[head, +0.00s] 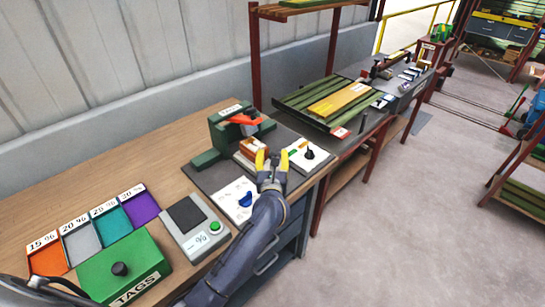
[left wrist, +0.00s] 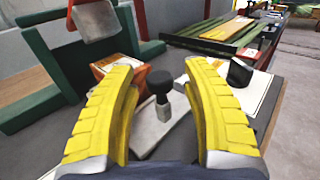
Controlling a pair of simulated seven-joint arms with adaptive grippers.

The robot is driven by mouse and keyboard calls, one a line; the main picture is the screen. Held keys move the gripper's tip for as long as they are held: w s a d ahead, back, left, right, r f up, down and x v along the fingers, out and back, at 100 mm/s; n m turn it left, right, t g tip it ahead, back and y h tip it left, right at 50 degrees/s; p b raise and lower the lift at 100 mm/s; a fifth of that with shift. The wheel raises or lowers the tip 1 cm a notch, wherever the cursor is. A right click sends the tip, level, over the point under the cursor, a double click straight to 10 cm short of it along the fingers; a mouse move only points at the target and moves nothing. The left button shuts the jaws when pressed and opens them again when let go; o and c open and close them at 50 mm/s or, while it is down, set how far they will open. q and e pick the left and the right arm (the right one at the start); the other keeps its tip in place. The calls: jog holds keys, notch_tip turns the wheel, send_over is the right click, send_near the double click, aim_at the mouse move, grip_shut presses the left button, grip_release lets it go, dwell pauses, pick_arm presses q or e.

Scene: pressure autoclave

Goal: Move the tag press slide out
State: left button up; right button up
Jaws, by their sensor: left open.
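The tag press (head: 218,135) is a green frame with an orange lever, standing at the back of the bench; its frame fills the left of the left wrist view (left wrist: 55,65). An orange block (left wrist: 112,68) sits at its front. A light grey slide bar (left wrist: 158,132) with a black knob (left wrist: 160,80) on a short post extends in front of the block. My left gripper (head: 271,160) is open, its yellow fingers on either side of the knob in the left wrist view. Contact cannot be told. In the head view the gripper hides the knob. My right gripper is not in view.
A white card with a blue piece (head: 245,200) lies left of my gripper, and another with a black knob (head: 310,153) lies right. A grey scale (head: 190,222), green TAGS box (head: 125,270) and coloured tag trays (head: 105,225) occupy the bench's near left.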

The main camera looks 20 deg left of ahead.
pick_arm(q)
jog(key=shift+c, duration=0.2)
grip_shut()
jog(key=shift+f, duration=0.1)
